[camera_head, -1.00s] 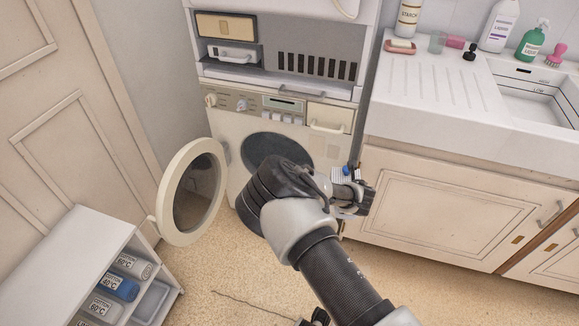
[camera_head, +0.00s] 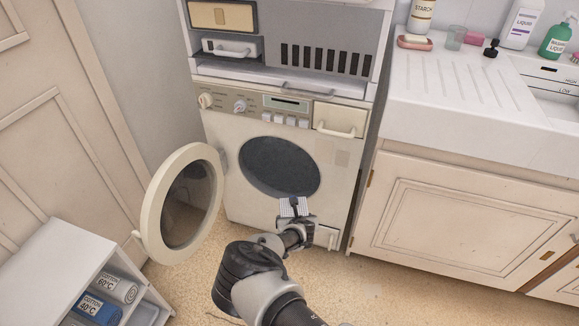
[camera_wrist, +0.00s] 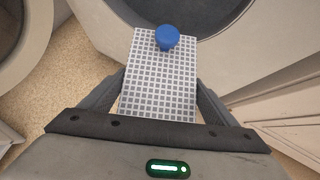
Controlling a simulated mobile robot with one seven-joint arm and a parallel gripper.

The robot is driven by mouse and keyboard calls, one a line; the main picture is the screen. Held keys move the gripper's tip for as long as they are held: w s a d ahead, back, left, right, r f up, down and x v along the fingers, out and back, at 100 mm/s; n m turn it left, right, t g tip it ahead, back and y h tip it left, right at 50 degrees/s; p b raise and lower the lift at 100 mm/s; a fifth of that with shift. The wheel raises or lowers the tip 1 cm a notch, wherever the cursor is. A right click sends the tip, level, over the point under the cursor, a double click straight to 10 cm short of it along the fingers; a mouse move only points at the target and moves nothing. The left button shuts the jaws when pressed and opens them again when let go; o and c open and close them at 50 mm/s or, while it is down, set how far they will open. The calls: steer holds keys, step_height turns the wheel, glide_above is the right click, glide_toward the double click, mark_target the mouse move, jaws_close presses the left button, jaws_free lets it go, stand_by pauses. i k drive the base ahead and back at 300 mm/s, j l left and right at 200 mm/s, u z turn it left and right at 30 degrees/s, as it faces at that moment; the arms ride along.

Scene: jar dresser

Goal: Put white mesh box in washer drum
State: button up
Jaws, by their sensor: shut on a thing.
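The white mesh box (camera_wrist: 157,85) is a flat white piece with a grey grid and a blue knob (camera_wrist: 167,38) near its far end. My gripper (camera_wrist: 160,110) is shut on it, one finger at each side. In the head view the box (camera_head: 294,207) shows small at the tip of my gripper (camera_head: 295,218), in front of the washer's lower front. The washer drum opening (camera_head: 279,167) is dark and round, just above and behind the box. It also shows at the top of the wrist view (camera_wrist: 185,8). The drum's inside is too dark to make out.
The round washer door (camera_head: 183,203) stands open to the left of the opening. A white shelf (camera_head: 62,262) with rolled towels stands at the lower left. The sink cabinet (camera_head: 460,210) is to the right. Floor shows between them.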

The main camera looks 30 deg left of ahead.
mark_target(288, 182)
steer(key=i+j, duration=0.2)
steer(key=j, duration=0.15)
steer(key=i+j+z, duration=0.1)
steer(key=j, duration=0.25)
steer(key=i+j, duration=0.3)
steer(key=i+j+z, duration=0.1)
steer(key=j, duration=0.3)
steer(key=i, duration=0.1)
